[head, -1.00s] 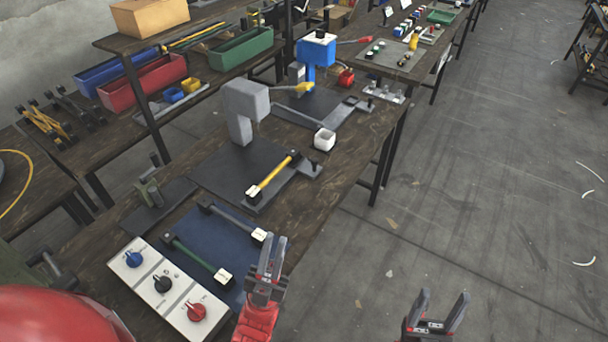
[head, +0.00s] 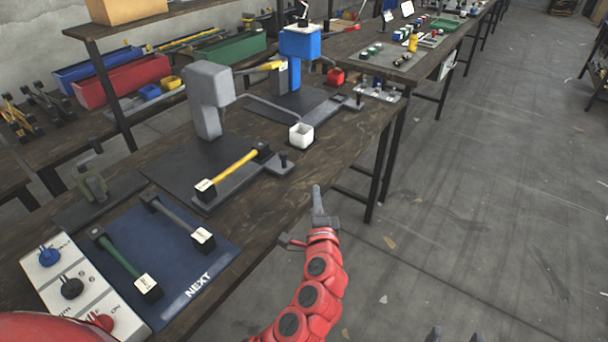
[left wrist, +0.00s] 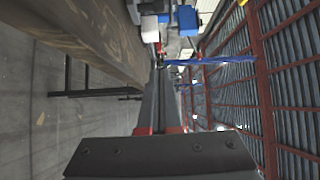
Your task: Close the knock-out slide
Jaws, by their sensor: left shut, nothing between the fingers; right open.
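The grey press (head: 207,95) stands on a dark base plate on the near bench. A flat grey slide bar (head: 270,172) with an upright black knob (head: 283,160) sticks out at its right front. A similar bar with a knob (head: 359,101) lies before the blue press (head: 300,45). No label shows which is the knock-out slide. My left gripper (head: 317,195) is shut and empty, beyond the bench's front edge, right of the grey press's knob and apart from it. Its dark fingers (left wrist: 160,85) show in the left wrist view. My right gripper (head: 456,335) is open; only its fingertips show.
Two more tools lie on a blue mat (head: 205,262) marked NEXT, beside a control box (head: 75,285) with knobs.

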